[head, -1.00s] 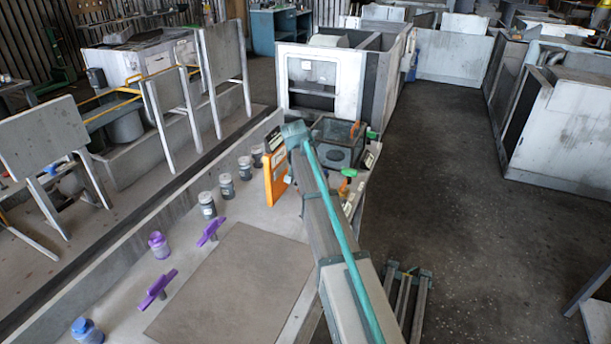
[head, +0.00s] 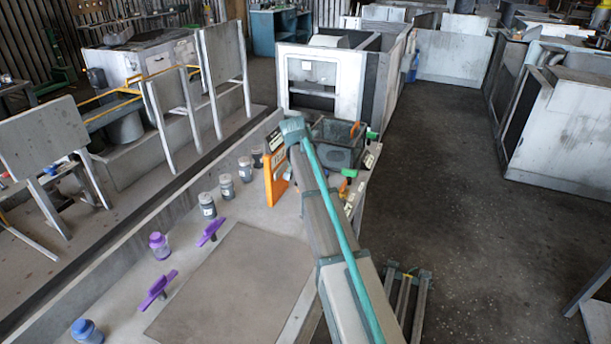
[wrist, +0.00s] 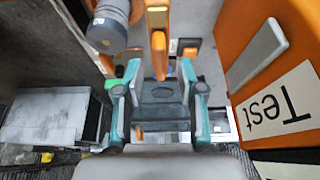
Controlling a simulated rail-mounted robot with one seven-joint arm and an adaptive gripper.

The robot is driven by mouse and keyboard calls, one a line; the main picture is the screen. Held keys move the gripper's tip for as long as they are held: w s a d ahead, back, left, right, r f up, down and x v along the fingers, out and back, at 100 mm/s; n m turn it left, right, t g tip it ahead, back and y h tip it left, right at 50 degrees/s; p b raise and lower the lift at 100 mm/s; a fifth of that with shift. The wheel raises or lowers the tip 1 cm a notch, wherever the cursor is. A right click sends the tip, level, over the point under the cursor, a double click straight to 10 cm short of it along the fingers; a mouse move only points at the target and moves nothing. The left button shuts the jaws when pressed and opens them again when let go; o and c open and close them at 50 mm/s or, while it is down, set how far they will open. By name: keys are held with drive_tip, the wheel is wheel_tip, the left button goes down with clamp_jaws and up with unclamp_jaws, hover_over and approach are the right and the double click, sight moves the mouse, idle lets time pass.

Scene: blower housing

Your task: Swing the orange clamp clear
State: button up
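In the wrist view, my gripper (wrist: 160,68) shows two teal fingers spread apart. An orange bar (wrist: 158,50), which looks like the orange clamp's handle, stands at the gap between the fingertips. I see space on both sides of it and cannot tell whether either finger touches it. In the head view, my arm runs up to the glass-walled box (head: 338,145), and my gripper is hidden behind the arm's end. A small orange part (head: 344,185) shows just right of the arm, below a green knob (head: 349,172); I cannot tell whether it belongs to the same clamp.
An orange panel marked "Test" (wrist: 275,75) stands close on the right in the wrist view; it also shows in the head view (head: 276,180). Several grey jars (head: 226,186), purple handles (head: 157,290) and a blue jar (head: 86,331) occupy the bench. A flat brown mat (head: 225,295) is bare.

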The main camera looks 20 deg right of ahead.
drive_tip(key=v, duration=1)
drive_tip(key=shift+r, duration=0.1)
